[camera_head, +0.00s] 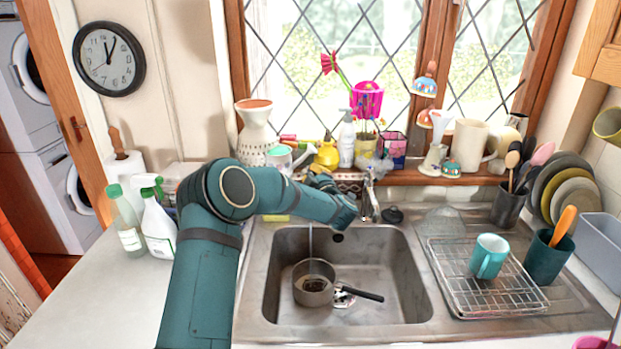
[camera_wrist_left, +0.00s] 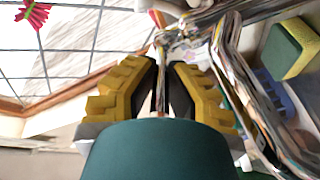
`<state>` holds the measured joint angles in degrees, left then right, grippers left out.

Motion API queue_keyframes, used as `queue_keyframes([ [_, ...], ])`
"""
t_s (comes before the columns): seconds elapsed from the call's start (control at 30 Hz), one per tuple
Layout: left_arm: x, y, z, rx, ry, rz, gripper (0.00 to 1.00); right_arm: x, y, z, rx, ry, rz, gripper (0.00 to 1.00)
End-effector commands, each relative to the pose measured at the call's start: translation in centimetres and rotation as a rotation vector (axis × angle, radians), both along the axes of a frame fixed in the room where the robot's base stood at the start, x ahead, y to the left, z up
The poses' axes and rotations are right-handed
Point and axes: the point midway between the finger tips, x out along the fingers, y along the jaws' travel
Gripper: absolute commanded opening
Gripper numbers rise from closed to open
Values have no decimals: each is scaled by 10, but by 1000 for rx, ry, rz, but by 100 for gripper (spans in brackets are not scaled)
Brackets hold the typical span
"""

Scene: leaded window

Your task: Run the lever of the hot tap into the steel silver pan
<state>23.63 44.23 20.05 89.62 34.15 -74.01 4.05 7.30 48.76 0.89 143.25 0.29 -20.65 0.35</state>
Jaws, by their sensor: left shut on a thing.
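The steel silver pan (camera_head: 314,291) sits in the sink, its dark handle pointing right. A thin vertical line, looking like a water stream (camera_head: 310,240), comes down into it from behind my arm. Metal tap parts (camera_head: 370,198) show beside my left wrist; the rest of the tap is hidden. My left gripper (camera_head: 320,183) is at the back of the sink, mostly hidden by the arm. In the left wrist view its yellow and black fingers (camera_wrist_left: 162,72) are shut on a thin metal piece, apparently the hot tap lever (camera_wrist_left: 161,85). My right gripper is not in view.
A wire rack (camera_head: 470,290) with a teal mug (camera_head: 489,256) stands right of the sink (camera_head: 400,310). Spray bottles (camera_head: 158,225) stand at the left. The sill behind is crowded with a vase (camera_head: 256,130), pots and jugs. The left counter front is clear.

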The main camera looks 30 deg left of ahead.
Motion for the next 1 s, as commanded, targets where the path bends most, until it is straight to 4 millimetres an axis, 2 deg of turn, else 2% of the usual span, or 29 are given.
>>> queue_keyframes([
  [0.27, 7, -6, 2, 2, -5, 188, 0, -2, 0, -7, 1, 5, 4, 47],
  [0.63, 6, -6, 2, 3, -3, 212, 0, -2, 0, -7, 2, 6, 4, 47],
  [0.7, 6, -6, 2, 4, -3, 211, 29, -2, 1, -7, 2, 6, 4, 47],
  [0.73, 6, -6, 2, 3, -2, 211, 40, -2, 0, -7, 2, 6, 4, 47],
  [0.77, 6, -6, 2, 3, -2, 211, 42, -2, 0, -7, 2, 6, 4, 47],
  [1.0, 7, -7, 1, 1, -1, 208, 42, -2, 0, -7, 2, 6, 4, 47],
])
